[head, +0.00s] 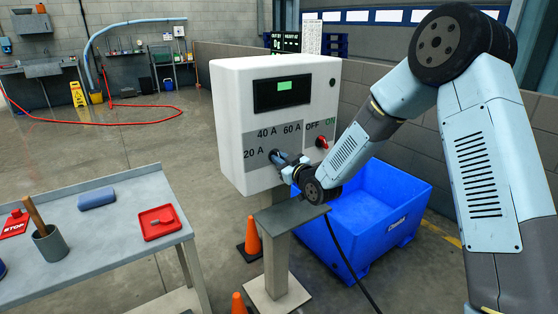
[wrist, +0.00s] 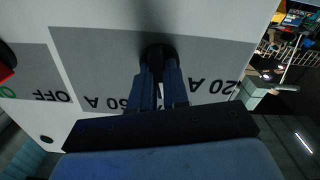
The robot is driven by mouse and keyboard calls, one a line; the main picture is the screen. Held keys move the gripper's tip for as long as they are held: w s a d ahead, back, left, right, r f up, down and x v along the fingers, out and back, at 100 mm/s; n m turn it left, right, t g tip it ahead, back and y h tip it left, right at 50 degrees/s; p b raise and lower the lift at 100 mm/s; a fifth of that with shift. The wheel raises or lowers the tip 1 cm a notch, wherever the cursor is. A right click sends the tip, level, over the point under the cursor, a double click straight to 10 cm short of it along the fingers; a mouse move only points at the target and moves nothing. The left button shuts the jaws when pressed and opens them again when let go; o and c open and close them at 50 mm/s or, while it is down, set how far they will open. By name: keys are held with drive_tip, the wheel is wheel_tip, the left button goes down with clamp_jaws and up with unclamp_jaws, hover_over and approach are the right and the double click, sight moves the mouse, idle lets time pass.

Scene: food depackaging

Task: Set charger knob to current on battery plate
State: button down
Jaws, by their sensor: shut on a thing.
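The white charger box (head: 232,90) stands on a post. Its front has a grey panel marked 20 A, 40 A and 60 A, a green-lit display (head: 284,86) and a red switch (head: 322,142) beside OFF and ON. My gripper (head: 277,157) is at the grey panel, below the 40 A mark. In the wrist view, where the labels are upside down, its two fingers (wrist: 159,78) are shut on the black round knob (wrist: 158,50). The knob's pointer is hidden, so its setting cannot be told. I see no plate that reads clearly as the battery plate.
A grey ledge (head: 290,217) on a post stands below the charger. A blue bin (head: 400,220) is behind it to the right, and orange cones (head: 250,240) are near the post. The bench (head: 110,215) at left holds a red tray (head: 160,237), cup and blue block.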

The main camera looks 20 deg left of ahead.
idle(0.4)
drive_tip(key=c, duration=1.1)
unclamp_jaws()
drive_tip(key=v, duration=1.3)
drive_tip(key=shift+s+d, duration=0.25)
drive_tip(key=shift+d, duration=0.05)
